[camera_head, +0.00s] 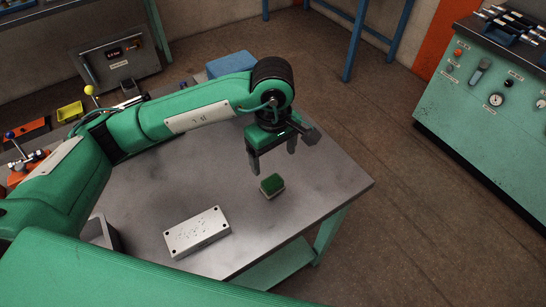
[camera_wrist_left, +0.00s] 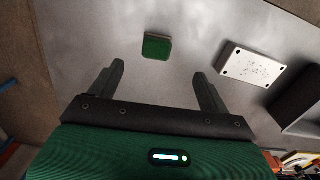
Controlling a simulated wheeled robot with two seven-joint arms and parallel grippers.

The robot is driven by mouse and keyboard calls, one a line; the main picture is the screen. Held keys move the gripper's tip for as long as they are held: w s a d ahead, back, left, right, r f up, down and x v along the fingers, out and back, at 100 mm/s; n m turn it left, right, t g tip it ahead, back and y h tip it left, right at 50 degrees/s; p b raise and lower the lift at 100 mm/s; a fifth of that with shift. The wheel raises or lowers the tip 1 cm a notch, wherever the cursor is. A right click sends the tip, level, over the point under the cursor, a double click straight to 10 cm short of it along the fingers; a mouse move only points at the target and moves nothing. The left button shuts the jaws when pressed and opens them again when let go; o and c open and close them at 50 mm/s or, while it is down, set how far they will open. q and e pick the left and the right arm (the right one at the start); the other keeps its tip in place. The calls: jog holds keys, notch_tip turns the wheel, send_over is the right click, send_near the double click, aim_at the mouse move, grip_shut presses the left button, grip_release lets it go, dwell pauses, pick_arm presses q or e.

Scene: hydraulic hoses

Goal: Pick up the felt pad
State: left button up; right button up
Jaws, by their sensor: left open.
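The felt pad (camera_head: 272,184) is a small block with a green top and a pale lower edge, lying on the grey metal table near its right end. It also shows in the left wrist view (camera_wrist_left: 157,46), beyond the fingertips and roughly midway between them. My left gripper (camera_head: 273,170) is open and empty, above and slightly behind the pad, apart from it. Its two fingers also show in the left wrist view (camera_wrist_left: 161,76). My right gripper is in neither view.
A pale metal block with corner holes (camera_head: 197,233) lies left of the pad, towards the front. A blue block (camera_head: 231,64) stands at the table's back. A yellow bin (camera_head: 70,111) is at the far left. The table around the pad is bare. A green control console (camera_head: 490,90) stands at right.

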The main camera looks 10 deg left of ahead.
pick_arm(q)
jog(key=p, duration=0.1)
send_over(274, 182)
jog(key=f, duration=0.2)
jog(key=s+f, duration=0.1)
jog(key=f, duration=0.1)
jog(key=shift+a, duration=0.1)
notch_tip(274, 182, down, 3)
jog(key=shift+w+r+p, duration=0.1)
jog(key=shift+w+p, duration=0.05)
jog(key=shift+p, duration=0.3)
jog(key=shift+w+f+p, duration=0.1)
jog(key=shift+f+p, duration=0.3)
jog(key=shift+f, duration=0.45)
notch_tip(274, 182, down, 3)
jog(key=shift+w+f+p, duration=0.15)
jog(key=shift+f+p, duration=0.05)
jog(key=shift+p, duration=0.65)
jog(key=shift+f, duration=0.6)
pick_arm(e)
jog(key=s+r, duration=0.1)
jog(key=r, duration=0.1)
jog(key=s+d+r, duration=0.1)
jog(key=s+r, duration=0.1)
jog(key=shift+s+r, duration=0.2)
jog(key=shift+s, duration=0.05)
